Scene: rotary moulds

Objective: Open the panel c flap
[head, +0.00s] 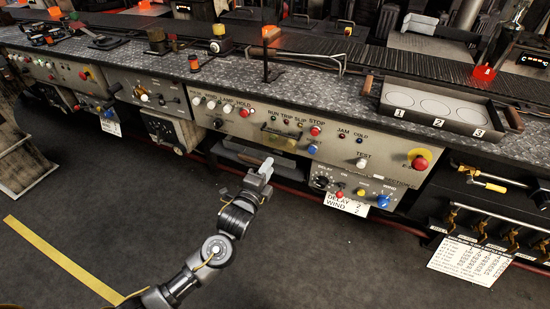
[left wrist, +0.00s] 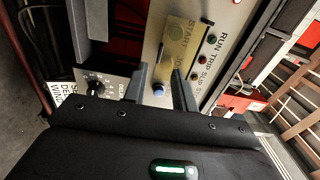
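A yellowish, see-through flap (head: 278,137) sits on the sloped front of the middle control panel (head: 235,122), below the RUN, TRIP, SLIP and STOP labels. In the left wrist view the flap (left wrist: 178,42) lies over the panel face, with START and JOG lettering on or behind it. It looks closed. No letter naming the panel is readable. My left gripper (head: 266,168) is in front of and below the flap, apart from it in the head view. Its two fingers (left wrist: 162,88) stand apart with nothing held; a blue button (left wrist: 158,90) shows between them. My right gripper is not visible.
A lower box (head: 350,190) with knobs hangs right of the gripper, above a DELAY/WIND card (head: 346,205). A blue button (head: 312,149) and a red emergency button (head: 419,162) protrude from the panel. A numbered tray (head: 440,108) stands on the bench. The floor in front is clear.

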